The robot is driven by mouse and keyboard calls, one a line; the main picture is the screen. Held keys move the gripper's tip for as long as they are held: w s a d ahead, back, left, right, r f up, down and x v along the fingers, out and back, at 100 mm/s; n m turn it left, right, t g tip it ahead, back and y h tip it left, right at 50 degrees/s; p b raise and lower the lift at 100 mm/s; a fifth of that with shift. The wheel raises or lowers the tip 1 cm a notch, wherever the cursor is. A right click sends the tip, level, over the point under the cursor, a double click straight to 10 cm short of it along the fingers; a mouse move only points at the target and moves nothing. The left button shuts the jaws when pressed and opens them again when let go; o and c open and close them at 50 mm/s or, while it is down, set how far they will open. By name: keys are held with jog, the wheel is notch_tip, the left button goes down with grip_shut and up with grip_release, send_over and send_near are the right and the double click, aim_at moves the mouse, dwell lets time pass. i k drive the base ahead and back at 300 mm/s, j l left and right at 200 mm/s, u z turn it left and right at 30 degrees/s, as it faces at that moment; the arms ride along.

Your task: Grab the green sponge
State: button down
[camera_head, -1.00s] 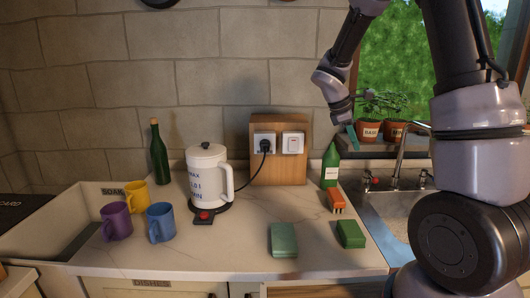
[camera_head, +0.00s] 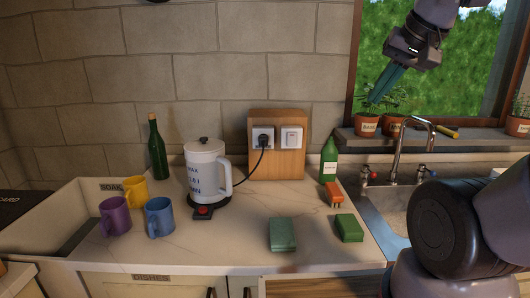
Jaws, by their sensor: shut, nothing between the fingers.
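Two green blocks lie on the pale marble counter (camera_head: 232,250). My gripper (camera_head: 374,98) is high up at the upper right, in front of the window, with teal fingers pointing down and left. It is shut and empty, well above and apart from both blocks.
An orange brush (camera_head: 334,194) and a green bottle (camera_head: 329,158) stand behind the bright green block. A white kettle (camera_head: 207,172) and several mugs are to the left. The sink (camera_head: 385,212) with its tap (camera_head: 402,150) is at right. Potted plants (camera_head: 368,122) line the sill.

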aim_at(349, 230)
jog(key=k, duration=0.2)
jog(key=k+z, duration=0.25)
jog(key=z, duration=0.2)
jog(key=k+l+z, duration=0.1)
jog(key=z, duration=0.35)
jog(key=k+j+z, duration=0.15)
jog(key=j+z, duration=0.25)
jog(key=k+j+z, duration=0.2)
jog(key=z, duration=0.2)
